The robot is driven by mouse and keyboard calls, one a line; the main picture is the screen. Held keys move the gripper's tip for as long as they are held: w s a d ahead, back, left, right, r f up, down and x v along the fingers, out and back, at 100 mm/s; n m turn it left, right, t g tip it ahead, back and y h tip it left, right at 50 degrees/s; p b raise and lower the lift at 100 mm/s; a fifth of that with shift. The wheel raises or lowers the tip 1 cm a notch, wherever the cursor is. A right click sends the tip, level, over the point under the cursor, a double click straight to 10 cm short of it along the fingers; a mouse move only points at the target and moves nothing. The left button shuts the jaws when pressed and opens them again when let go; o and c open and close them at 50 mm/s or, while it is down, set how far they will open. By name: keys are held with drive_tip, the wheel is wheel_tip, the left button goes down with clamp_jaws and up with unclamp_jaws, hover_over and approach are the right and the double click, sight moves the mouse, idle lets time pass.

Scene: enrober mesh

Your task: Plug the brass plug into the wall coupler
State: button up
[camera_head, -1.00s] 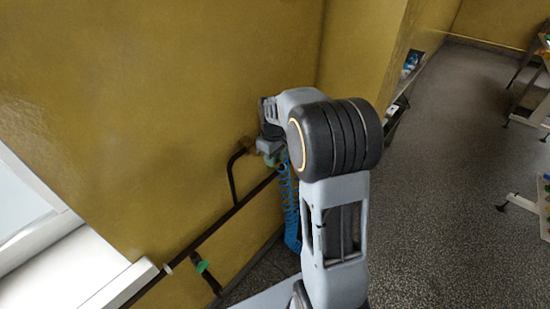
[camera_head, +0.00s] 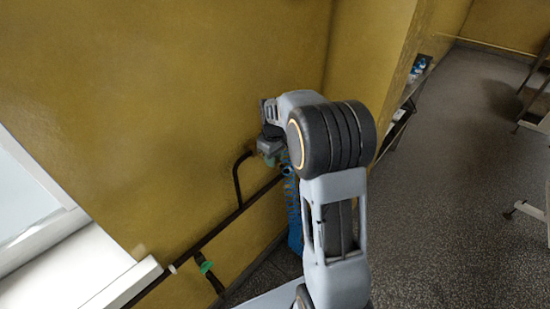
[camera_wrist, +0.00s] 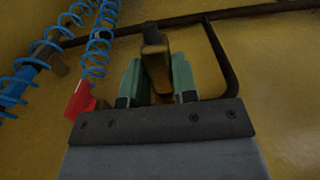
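My gripper (camera_wrist: 157,62) has green fingers, which stand on either side of a brass-coloured piece with a dark end, the brass plug (camera_wrist: 158,75) as it appears, in the wrist view. The fingers look closed against its sides. In the head view my gripper (camera_head: 268,152) is close to the yellow wall, at the end of a bent dark pipe, and my arm partly hides it. I cannot clearly make out the wall coupler; the pipe's end runs behind my gripper in the wrist view.
The bent dark pipe (camera_head: 237,180) rises from a long pipe (camera_head: 222,225) along the wall. Blue coiled hose (camera_head: 294,215) hangs beside my gripper. A red part (camera_wrist: 80,99) is left of the fingers. A white ledge (camera_head: 75,265) is at lower left; open floor (camera_head: 450,200) lies right.

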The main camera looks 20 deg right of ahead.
drive_tip(key=o, duration=0.5)
drive_tip(key=shift+a, duration=0.1)
wheel_tip(320, 180, up, 14)
drive_tip(key=shift+f+b, duration=0.1)
drive_tip(key=shift+b, duration=0.35)
